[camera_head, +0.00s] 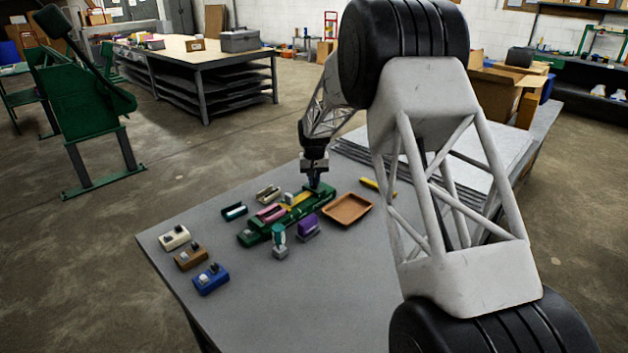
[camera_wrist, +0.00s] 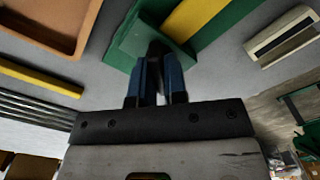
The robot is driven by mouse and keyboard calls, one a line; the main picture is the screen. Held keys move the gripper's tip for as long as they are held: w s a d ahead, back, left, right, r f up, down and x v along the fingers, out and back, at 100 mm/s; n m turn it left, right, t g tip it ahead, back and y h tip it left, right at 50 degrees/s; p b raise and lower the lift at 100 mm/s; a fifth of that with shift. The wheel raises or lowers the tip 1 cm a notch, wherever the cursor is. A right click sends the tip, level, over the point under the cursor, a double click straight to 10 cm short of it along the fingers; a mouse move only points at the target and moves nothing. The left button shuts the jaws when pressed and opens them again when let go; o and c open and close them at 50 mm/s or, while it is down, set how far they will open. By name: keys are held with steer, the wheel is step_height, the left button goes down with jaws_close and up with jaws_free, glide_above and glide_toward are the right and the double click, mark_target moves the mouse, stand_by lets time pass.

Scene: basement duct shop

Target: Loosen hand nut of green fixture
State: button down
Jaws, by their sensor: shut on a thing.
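The green fixture (camera_head: 318,206) lies on the grey table, a long body with a yellow strip (camera_head: 297,199) and a pink piece (camera_head: 270,212) along it. My gripper (camera_head: 314,185) points down at the fixture's far right end. In the wrist view my blue-sided fingers (camera_wrist: 160,85) reach to the green end block of the fixture (camera_wrist: 128,42). They are shut on a small dark part at that block, seemingly the hand nut. The fingers hide most of it, so its shape and how tight it sits cannot be told.
A brown tray (camera_head: 347,210) and a yellow bar (camera_head: 377,187) lie right of the fixture. A purple block (camera_head: 308,226) and a teal-topped piece (camera_head: 279,236) stand in front. White (camera_head: 174,239), brown (camera_head: 190,259) and blue (camera_head: 211,281) blocks line the left edge. The front table area is clear.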

steer(key=n, duration=0.4)
steer(key=shift+r+n, duration=0.1)
steer(key=shift+n, duration=1.8)
steer(key=c, duration=1.2)
jaws_free()
steer(key=shift+o, duration=0.2)
steer(key=shift+r, duration=3.85)
